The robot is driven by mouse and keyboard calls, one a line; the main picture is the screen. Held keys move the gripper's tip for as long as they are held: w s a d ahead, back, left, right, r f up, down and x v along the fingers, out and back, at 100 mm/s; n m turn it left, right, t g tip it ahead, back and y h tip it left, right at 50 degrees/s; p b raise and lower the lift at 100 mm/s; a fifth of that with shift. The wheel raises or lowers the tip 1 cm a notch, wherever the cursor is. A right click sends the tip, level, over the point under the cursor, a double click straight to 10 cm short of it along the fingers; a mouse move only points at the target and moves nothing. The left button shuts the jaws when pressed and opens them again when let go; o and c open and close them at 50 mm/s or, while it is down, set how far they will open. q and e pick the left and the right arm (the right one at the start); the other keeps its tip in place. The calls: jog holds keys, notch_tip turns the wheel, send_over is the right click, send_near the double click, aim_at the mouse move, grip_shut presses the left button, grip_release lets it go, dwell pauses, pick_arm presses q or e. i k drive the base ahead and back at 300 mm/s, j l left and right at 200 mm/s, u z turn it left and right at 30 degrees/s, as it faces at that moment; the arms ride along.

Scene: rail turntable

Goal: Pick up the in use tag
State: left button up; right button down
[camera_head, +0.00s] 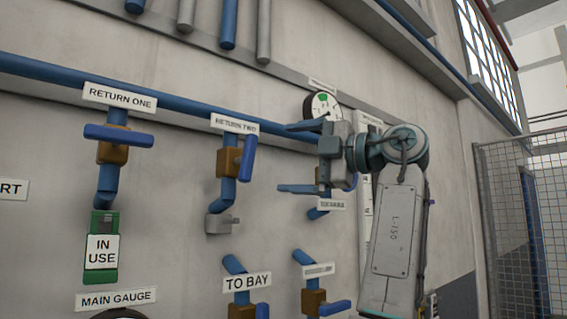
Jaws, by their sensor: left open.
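The in use tag (102,251) is a white plate lettered IN USE on a green holder. It sits on the wall at the lower left, below the bent end of the RETURN ONE pipe. My left gripper (300,158) is well to the right of the tag and higher in the picture. My right gripper is not in view.
A blue pipe (180,104) runs across the wall. The RETURN ONE valve handle (118,135) sticks out above the tag, and the RETURN TWO valve handle (248,158) lies between tag and gripper. A grey bracket (221,222) is right of the tag. A mesh fence (515,210) stands far right.

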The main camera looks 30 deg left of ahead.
aim_at(101, 263)
jog(key=l, duration=2.25)
